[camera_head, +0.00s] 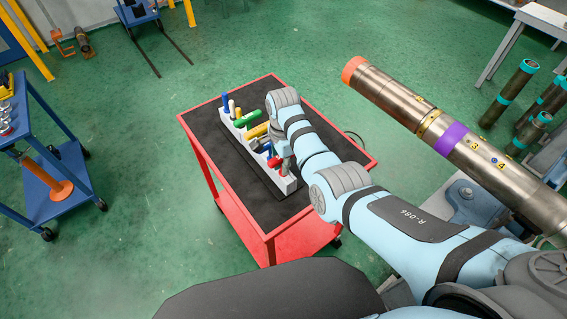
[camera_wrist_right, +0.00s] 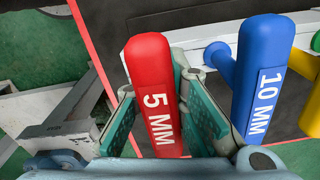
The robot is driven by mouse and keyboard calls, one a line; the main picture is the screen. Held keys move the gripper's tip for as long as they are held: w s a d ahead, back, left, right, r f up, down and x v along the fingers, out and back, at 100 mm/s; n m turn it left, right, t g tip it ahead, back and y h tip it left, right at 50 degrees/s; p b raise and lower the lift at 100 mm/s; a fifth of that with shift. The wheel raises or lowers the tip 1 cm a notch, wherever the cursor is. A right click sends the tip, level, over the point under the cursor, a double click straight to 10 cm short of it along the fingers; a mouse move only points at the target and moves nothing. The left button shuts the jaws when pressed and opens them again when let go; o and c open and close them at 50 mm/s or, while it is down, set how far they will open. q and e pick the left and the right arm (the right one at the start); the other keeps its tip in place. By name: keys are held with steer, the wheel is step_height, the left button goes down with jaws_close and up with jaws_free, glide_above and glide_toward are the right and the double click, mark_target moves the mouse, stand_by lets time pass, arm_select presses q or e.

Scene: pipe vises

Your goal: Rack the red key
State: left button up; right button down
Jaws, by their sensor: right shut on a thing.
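The red key (camera_wrist_right: 152,85), marked 5 MM, stands between the two fingers of my right gripper (camera_wrist_right: 162,118) in the right wrist view. The gripper is shut on its handle. In the head view the red key (camera_head: 274,162) shows at the near end of the white rack (camera_head: 287,185), with my right gripper (camera_head: 284,158) just over it. The key's lower end is hidden, so I cannot tell whether it sits in a slot. My left gripper is out of view.
The blue key (camera_wrist_right: 262,75), marked 10 MM, stands close right of the gripper. Green (camera_head: 247,118) and yellow (camera_head: 256,131) keys are farther along the rack. The rack stands on a red cart (camera_head: 230,205) with a black top. A large pipe (camera_head: 400,100) lies to the right.

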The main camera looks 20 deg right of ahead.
steer(key=shift+f, duration=0.1)
stand_by(0.5)
steer(key=c, duration=1.5)
jaws_free()
steer(key=shift+c, duration=0.2)
step_height(320, 180, up, 8)
steer(key=shift+f, duration=0.25)
steer(key=shift+w, duration=0.1)
